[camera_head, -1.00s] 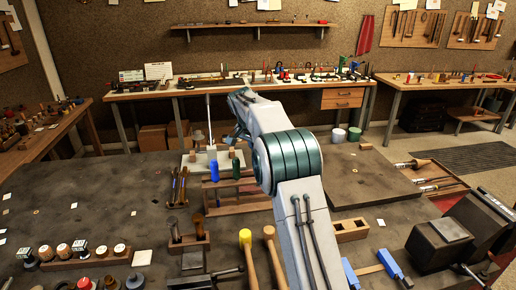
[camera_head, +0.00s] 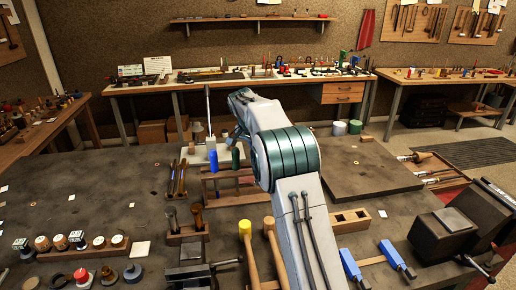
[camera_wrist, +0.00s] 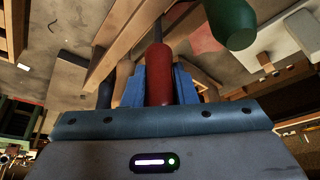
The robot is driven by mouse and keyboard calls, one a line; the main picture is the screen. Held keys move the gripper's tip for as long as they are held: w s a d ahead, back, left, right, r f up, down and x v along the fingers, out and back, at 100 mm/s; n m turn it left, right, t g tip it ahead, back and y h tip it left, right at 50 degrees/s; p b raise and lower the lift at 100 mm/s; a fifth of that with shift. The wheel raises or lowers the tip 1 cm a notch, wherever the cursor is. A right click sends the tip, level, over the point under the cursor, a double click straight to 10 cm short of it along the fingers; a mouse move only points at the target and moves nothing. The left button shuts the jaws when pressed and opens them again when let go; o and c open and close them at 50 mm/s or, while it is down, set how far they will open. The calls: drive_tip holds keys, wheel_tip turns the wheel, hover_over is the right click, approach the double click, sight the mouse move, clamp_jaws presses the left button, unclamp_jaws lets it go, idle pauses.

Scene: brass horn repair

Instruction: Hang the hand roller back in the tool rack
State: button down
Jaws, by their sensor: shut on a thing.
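In the wrist view, my gripper (camera_wrist: 158,88) is shut on a red-handled tool (camera_wrist: 158,72), which I take to be the hand roller. Its dark shaft runs away from the fingers beside a wooden bar of the tool rack (camera_wrist: 122,48); I cannot tell whether they touch. The roller end is not visible. A green handle (camera_wrist: 232,18) is close by on the right. In the head view, the wooden tool rack (camera_head: 240,197) stands mid-table with a blue handle (camera_head: 213,160) and a green handle (camera_head: 236,157) at it. My arm hides the gripper and the held tool there.
A small wooden tool block (camera_head: 187,236) and upright pliers (camera_head: 177,180) are left of the rack. A dark vise (camera_head: 445,232) is at the right. The table's left part (camera_head: 80,185) is largely clear.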

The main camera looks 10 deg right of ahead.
drive_tip(key=shift+f+b, duration=1)
drive_tip(key=shift+f, duration=0.6)
drive_tip(key=c, duration=1.1)
unclamp_jaws()
drive_tip(key=v, duration=1.4)
drive_tip(key=shift+b, duration=0.35)
